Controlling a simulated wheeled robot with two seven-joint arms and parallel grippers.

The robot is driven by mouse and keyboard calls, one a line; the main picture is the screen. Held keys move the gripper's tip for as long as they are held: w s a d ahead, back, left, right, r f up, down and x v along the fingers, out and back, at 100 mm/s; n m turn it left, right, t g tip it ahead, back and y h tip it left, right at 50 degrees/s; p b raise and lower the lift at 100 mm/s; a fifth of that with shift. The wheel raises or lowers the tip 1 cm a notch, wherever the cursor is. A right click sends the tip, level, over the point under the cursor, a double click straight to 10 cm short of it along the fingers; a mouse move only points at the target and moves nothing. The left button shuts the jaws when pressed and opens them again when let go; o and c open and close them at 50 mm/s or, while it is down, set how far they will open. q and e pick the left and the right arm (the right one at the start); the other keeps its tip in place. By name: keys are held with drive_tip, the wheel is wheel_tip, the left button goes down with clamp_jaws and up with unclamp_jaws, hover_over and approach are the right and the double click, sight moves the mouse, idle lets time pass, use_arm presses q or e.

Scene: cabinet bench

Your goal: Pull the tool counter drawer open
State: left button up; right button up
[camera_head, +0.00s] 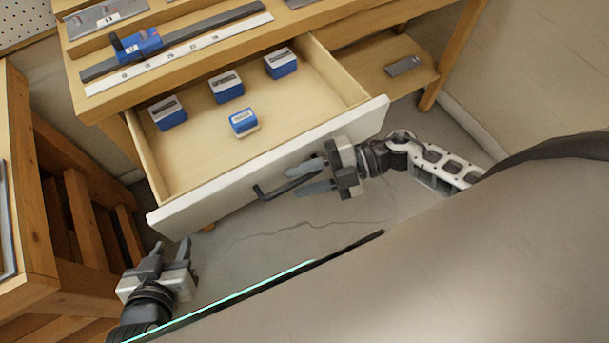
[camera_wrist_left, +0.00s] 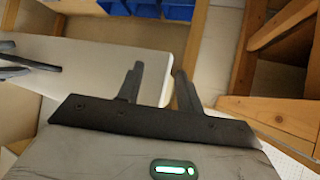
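The tool counter drawer (camera_head: 262,165) is pulled well out from under the wooden counter, its inside in plain view. Its white front carries a dark bar handle (camera_head: 266,193). My right gripper (camera_head: 305,179) is at the handle, with one finger above the bar and one below; the fingers look apart, and contact is hard to judge. My left gripper (camera_head: 168,250) is low at the left, off the drawer front's left end. In the left wrist view its two fingers (camera_wrist_left: 157,87) are apart with nothing between them, and the white drawer front (camera_wrist_left: 110,63) shows beyond.
Several blue boxes (camera_head: 227,88) lie in the drawer. On the counter are a blue tool (camera_head: 138,44) and a long ruler strip (camera_head: 180,55). A wooden bench (camera_head: 38,230) stands at the left. A grey piece (camera_head: 404,66) lies on the lower shelf at right.

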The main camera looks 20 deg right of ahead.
idle(0.3)
use_arm(q)
drive_tip(key=shift+s+f+b, duration=0.1)
drive_tip(key=shift+f+b, duration=0.45)
drive_tip(key=shift+b, duration=0.4)
drive_tip(key=shift+d+r, duration=0.1)
drive_tip(key=shift+r, duration=0.1)
use_arm(e)
drive_tip(key=v, duration=1.6)
use_arm(q)
drive_tip(key=shift+d, duration=0.1)
use_arm(e)
drive_tip(key=shift+f, duration=0.15)
drive_tip(key=shift+s, duration=0.1)
